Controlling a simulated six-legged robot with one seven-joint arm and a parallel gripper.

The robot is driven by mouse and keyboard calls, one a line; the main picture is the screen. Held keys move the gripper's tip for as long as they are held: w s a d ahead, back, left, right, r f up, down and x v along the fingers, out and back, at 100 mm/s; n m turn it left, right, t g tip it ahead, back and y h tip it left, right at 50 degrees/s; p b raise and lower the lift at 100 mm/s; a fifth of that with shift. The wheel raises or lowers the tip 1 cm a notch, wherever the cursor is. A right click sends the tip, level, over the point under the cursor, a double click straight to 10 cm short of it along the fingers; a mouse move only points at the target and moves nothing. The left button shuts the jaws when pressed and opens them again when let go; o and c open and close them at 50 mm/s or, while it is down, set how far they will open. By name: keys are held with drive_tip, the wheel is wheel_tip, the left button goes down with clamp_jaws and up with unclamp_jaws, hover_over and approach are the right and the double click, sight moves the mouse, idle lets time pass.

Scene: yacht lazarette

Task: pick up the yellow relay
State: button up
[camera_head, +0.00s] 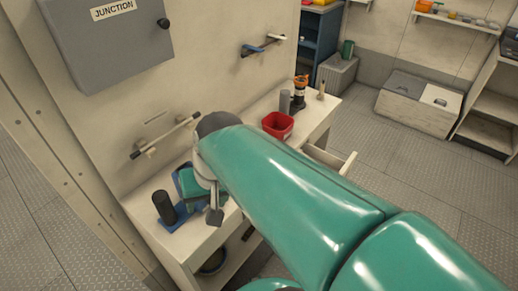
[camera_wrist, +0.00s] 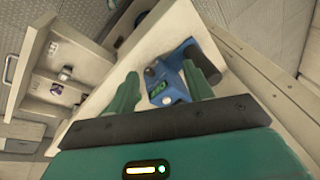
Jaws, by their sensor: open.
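I cannot make out a yellow relay clearly in either view. My gripper (camera_wrist: 160,71) is open, with its two green fingers apart and nothing held between them. It hangs above the near end of the bench. A blue device (camera_wrist: 165,93) with a small green display shows beyond and between the fingers in the wrist view. In the head view my arm and gripper hide part of the bench top there.
On the bench (camera_head: 208,240), a dark cylinder (camera_head: 163,207) stands at the near end. A red bin (camera_head: 277,125), a grey cylinder (camera_head: 284,102) and an orange-black item (camera_head: 300,90) stand at the far end. A drawer (camera_head: 328,157) is pulled out. A junction box (camera_head: 112,45) and handles (camera_head: 165,136) project from the wall.

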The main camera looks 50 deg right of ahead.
drive_tip(key=w+d+f+m+t, duration=0.1)
drive_tip(key=d+f+m+t, duration=0.15)
drive_tip(key=d+m, duration=0.75)
drive_tip(key=d+f+m+t, duration=0.1)
drive_tip(key=d+m+t, duration=0.3)
drive_tip(key=d+m, duration=0.6)
drive_tip(key=w+d+f+m+t, duration=0.1)
drive_tip(key=d+f+m+t, duration=0.15)
drive_tip(key=d+m, duration=0.8)
drive_tip(key=shift+n, duration=0.25)
drive_tip(key=x, duration=1.2)
drive_tip(key=shift+w+a+r, duration=0.1)
drive_tip(key=shift+a+r, duration=0.05)
drive_tip(key=shift+a, duration=0.1)
drive_tip(key=c, duration=1.1)
drive_tip(key=shift+o, duration=0.2)
drive_tip(key=shift+r, duration=0.1)
